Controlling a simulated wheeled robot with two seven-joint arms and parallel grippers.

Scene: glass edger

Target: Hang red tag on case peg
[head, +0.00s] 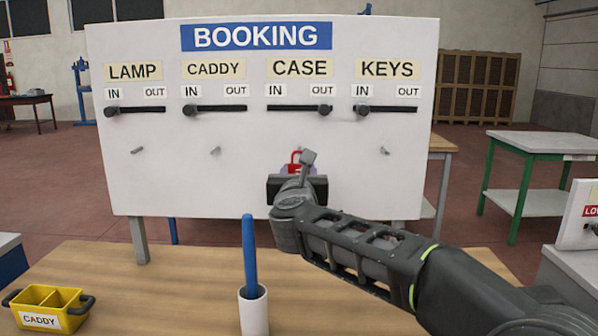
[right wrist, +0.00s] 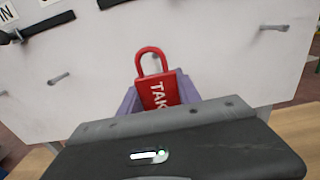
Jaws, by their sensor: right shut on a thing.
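The red tag (right wrist: 158,92) is padlock-shaped with white letters, partly "TAK". My right gripper (right wrist: 156,96) is shut on its lower part with purple fingers, and the loop points up. In the head view the tag (head: 296,156) shows only in part behind my right gripper (head: 298,168), in front of the white board below the CASE label (head: 300,69). In the right wrist view a small peg end, the case peg (right wrist: 156,56), shows within the loop. I cannot tell whether the loop is around the peg or in front of it. My left gripper is not in view.
The booking board (head: 120,185) has bare pegs under LAMP (head: 137,150), CADDY (head: 215,151) and KEYS (head: 384,150). The CASE slider knob (head: 323,110) is at OUT; the others are at IN. A white cup (head: 254,312) with a blue stick and a yellow caddy (head: 45,300) stand on the table.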

